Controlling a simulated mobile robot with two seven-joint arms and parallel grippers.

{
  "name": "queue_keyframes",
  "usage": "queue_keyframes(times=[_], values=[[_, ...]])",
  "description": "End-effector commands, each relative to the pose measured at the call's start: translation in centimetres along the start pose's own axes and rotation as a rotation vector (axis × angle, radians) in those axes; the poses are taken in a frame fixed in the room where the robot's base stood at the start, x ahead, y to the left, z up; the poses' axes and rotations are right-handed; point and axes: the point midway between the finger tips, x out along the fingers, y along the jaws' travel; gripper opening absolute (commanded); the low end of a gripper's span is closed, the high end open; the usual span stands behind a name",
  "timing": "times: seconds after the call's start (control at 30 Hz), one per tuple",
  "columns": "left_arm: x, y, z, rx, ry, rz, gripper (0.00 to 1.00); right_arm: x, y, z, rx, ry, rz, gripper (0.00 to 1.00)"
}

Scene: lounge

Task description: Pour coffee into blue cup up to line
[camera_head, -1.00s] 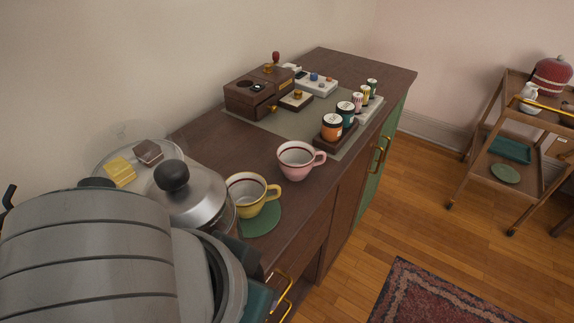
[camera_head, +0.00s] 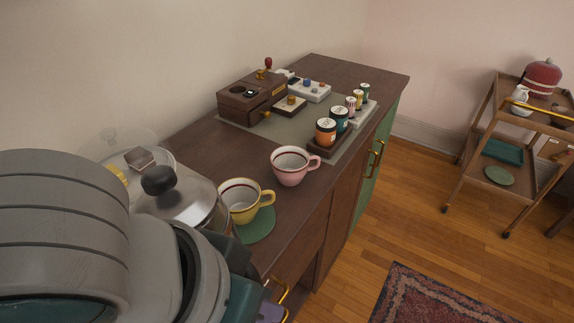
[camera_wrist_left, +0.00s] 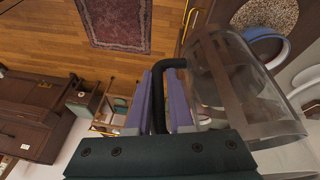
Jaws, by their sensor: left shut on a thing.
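A glass coffee press (camera_wrist_left: 240,85) with a black handle (camera_wrist_left: 171,66) fills the right side of the left wrist view. Its silver lid and black knob (camera_head: 159,180) show in the head view. My left gripper (camera_wrist_left: 165,95), with lavender fingers, is shut on the handle. In the head view my arm hides most of the press and gripper; one lavender finger (camera_head: 271,312) shows low down. A cup with a blue rim (camera_wrist_left: 264,36) shows partly behind the glass in the wrist view; the head view does not show it. I cannot tell the coffee level. My right gripper is out of view.
On the dark sideboard (camera_head: 215,158), a yellow cup (camera_head: 243,202) stands on a green coaster (camera_head: 258,228), with a pink cup (camera_head: 289,168) behind. Jars (camera_head: 326,132) and a wooden grinder box (camera_head: 246,98) stand farther back. A glass cake stand (camera_head: 165,160) is beside the press.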

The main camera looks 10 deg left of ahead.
Motion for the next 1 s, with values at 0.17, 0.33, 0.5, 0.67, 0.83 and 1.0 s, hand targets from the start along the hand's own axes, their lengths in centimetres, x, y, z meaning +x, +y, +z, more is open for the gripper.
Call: queue_keyframes(times=[0.17, 0.33, 0.5, 0.67, 0.83, 1.0], values=[[0.5, 0.0, 0.1, -0.002, 0.002, 0.008, 0.0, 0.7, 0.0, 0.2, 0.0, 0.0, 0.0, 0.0], [0.8, 0.0, 0.2, -0.005, 0.001, 0.015, 0.0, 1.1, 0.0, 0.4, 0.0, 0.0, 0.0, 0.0], [1.1, -0.1, 0.3, -0.008, -0.001, 0.023, 0.0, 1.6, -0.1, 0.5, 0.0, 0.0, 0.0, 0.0], [1.4, -0.1, 0.5, -0.011, -0.003, 0.03, 0.0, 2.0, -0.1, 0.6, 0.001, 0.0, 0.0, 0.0], [1.7, -0.1, 0.6, -0.014, -0.004, 0.037, 0.0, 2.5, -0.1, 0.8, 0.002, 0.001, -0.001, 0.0], [2.0, -0.1, 0.7, -0.018, -0.006, 0.045, 0.0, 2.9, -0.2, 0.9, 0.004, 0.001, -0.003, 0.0]])
